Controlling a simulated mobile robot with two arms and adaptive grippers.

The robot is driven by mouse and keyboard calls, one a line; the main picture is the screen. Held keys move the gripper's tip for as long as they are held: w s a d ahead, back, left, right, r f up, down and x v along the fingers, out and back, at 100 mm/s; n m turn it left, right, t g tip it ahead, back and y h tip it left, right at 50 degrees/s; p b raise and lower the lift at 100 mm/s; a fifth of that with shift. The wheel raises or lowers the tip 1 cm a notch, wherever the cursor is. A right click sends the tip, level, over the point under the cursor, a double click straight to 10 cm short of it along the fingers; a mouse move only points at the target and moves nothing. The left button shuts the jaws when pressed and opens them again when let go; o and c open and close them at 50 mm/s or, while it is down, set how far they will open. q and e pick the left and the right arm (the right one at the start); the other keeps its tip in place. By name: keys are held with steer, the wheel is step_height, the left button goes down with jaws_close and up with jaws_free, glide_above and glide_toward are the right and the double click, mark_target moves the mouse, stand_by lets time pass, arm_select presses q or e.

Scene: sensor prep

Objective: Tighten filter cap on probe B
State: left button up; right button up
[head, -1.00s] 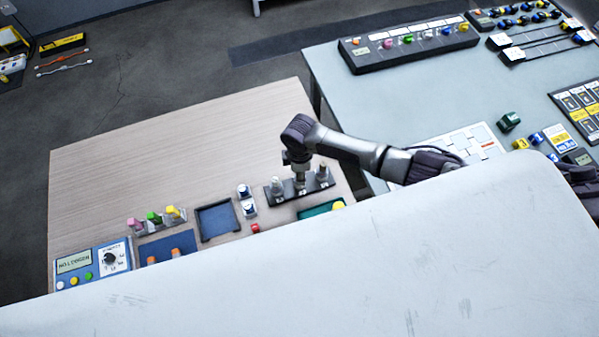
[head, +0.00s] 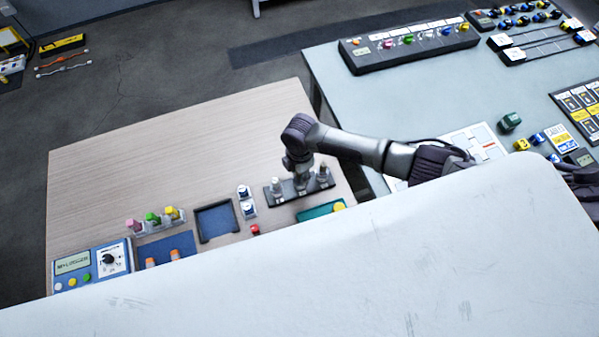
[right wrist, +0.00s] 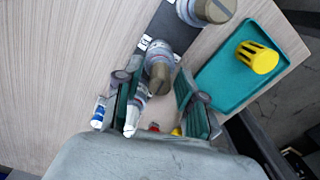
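A dark rack (head: 312,194) holds three upright light-coloured probes on the wooden table (head: 180,135). My right gripper (head: 302,184) points down over the middle probe and hides much of it. In the right wrist view my right gripper (right wrist: 158,68) is open. Its green-padded fingers stand apart on either side of a probe with a brownish cap (right wrist: 158,77), with gaps visible. Another brown-capped probe (right wrist: 205,11) stands beyond it. The letters on the rack are too small to read, and how the cap sits is unclear. My left gripper is not in view.
A teal tray (right wrist: 210,78) with a yellow slotted cap (right wrist: 258,57) lies close beside the rack. Blue-and-white bottles (head: 246,200), a dark blue tray (head: 217,222) and a control box (head: 92,266) stand to the left. The table's far left is clear.

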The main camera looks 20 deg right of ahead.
steer(key=c, duration=0.6)
steer(key=shift+m, duration=0.3)
steer(key=shift+s+a+m+p, duration=0.1)
steer(key=shift+m+p, duration=0.45)
steer(key=shift+m, duration=0.35)
steer(key=shift+c, duration=0.2)
steer(key=shift+f+m, duration=0.1)
steer(key=shift+m, duration=1.5)
steer(key=o, duration=0.5)
steer(key=shift+m, duration=0.3)
steer(key=shift+c, duration=0.2)
steer(key=shift+o, duration=0.9)
